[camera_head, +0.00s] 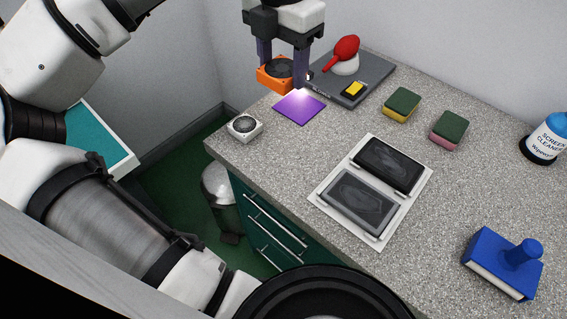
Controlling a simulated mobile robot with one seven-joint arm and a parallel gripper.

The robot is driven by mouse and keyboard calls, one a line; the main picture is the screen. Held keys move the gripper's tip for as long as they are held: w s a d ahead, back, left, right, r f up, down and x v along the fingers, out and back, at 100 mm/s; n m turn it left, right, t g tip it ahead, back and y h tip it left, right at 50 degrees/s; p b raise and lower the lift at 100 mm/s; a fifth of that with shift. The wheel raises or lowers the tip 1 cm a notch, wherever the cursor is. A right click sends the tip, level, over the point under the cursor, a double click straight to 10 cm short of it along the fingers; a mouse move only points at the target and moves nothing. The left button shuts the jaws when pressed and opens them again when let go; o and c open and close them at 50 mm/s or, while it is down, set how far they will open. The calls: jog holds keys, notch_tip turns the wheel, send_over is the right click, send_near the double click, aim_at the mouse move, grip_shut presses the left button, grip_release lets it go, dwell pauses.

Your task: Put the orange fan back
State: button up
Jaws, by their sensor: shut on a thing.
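The orange fan (273,80) is a small square frame with a dark round rotor. My gripper (283,60) points down at the back left of the counter and is shut on the orange fan, one finger on each side. The fan is held near the back left edge of the counter, behind a purple square (299,107). Whether its underside touches anything cannot be told. A white fan (244,126) of similar shape sits on the counter's left corner, in front of the purple square.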

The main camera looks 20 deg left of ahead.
aim_at(282, 157)
jog(key=shift+s+f+b, duration=0.15)
jog(key=shift+f+b, duration=0.15)
jog(key=shift+f, duration=0.15)
notch_tip(282, 157, down, 19)
jog(key=b, duration=1.2)
jog(key=shift+f, duration=0.1)
jog(key=shift+f+b, duration=0.1)
jog(key=shift+b, duration=0.25)
jog(key=shift+f, duration=0.15)
jog(key=o, duration=1)
jog(key=shift+o, duration=0.2)
jog(key=shift+r, duration=0.25)
notch_tip(282, 157, up, 12)
jog(key=shift+p, duration=0.3)
